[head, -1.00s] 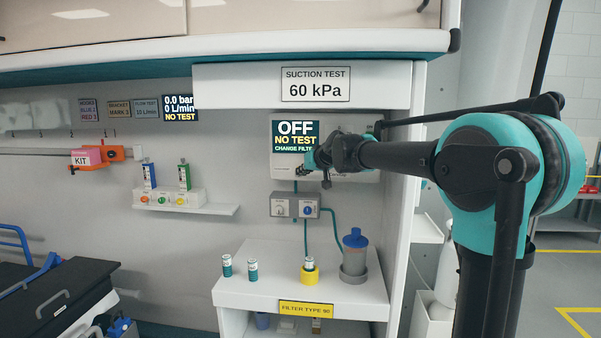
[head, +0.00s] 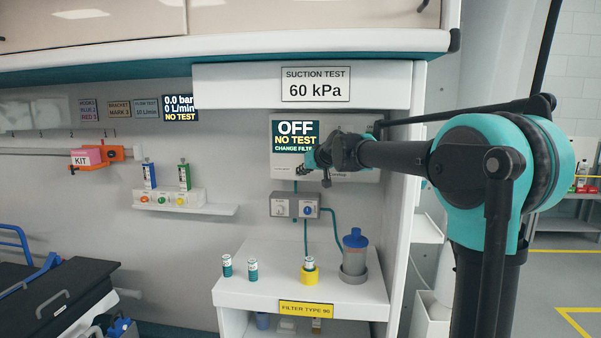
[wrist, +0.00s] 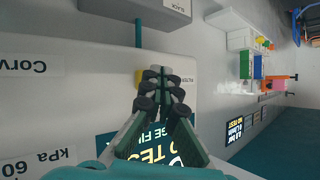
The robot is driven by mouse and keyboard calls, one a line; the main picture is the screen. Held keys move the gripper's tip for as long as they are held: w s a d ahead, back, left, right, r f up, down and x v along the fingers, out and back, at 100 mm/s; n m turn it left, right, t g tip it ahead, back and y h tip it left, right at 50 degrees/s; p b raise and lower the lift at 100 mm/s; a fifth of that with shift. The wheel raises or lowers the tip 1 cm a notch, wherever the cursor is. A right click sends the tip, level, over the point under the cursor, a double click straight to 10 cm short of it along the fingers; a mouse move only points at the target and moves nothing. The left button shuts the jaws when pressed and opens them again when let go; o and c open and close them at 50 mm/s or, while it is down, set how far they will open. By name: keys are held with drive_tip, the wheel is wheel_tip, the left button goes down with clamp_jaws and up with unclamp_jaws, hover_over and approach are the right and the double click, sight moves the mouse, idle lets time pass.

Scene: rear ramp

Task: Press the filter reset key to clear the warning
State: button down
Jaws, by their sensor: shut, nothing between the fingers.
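The suction unit (head: 358,174) is a pale box on the wall. Its display (head: 296,137) reads OFF, NO TEST and CHANGE FILTER, the last word partly covered by my gripper (head: 308,168). In the wrist view my gripper (wrist: 156,76) is shut and empty, its fingertips close against the unit's front face. A small yellow key (wrist: 139,77) shows just beside the fingertips, partly hidden by them. A small, partly legible label lies on their other side. I cannot tell whether the fingers touch the key or the panel. The key is hidden in the head view.
Below the unit are a grey switch box (head: 295,205) and teal tubes. A shelf (head: 240,288) holds two small filters, a yellow holder (head: 310,275) and a blue-capped jar (head: 354,257). A sign reads 60 kPa (head: 316,85).

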drive_tip(key=shift+w, duration=0.4)
idle(0.3)
drive_tip(key=shift+s, duration=0.9)
drive_tip(key=s, duration=0.5)
drive_tip(key=shift+a, duration=0.15)
idle(0.6)
